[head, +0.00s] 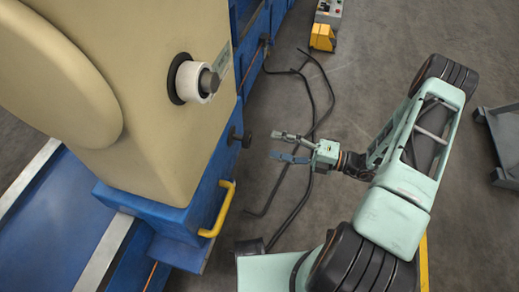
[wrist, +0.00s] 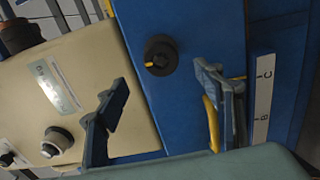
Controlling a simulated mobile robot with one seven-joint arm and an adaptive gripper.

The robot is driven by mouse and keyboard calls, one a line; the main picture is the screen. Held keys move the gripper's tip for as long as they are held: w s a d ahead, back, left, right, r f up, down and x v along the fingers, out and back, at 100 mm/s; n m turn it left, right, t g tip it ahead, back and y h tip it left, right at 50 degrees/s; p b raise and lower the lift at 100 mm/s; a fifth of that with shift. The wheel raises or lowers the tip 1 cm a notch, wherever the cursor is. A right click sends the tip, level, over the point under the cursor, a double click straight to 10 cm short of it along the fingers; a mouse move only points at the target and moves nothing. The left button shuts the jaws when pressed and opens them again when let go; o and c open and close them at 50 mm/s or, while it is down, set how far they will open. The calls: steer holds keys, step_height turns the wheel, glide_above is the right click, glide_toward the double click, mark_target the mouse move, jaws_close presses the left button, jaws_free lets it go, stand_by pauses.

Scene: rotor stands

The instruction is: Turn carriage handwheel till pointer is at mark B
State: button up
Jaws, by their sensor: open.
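A small black round knob (head: 240,137), which looks like the carriage handwheel, sticks out of the blue side of the machine. In the wrist view this knob (wrist: 161,54) is face-on, with a short yellow mark on it. A pale scale strip (wrist: 262,100) with the letters C and B lies at the right of the wrist view. I cannot make out a pointer on it. My gripper (head: 275,146) is open and empty, a little to the right of the knob and apart from it. In the wrist view the knob shows beyond and between the open fingers (wrist: 163,90).
A yellow handle (head: 217,209) juts from the blue body below the knob. A white-collared spindle (head: 194,81) stands out of the cream housing (head: 130,160). Black cables (head: 310,95) lie on the floor behind my gripper. A yellow and grey box (head: 325,25) stands at the back.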

mark_target(250, 140)
steer(key=x, duration=0.8)
steer(key=shift+a+f, duration=0.1)
steer(key=shift+a, duration=0.1)
steer(key=shift+d, duration=0.1)
steer(key=c, duration=1.3)
steer(key=shift+c, duration=0.2)
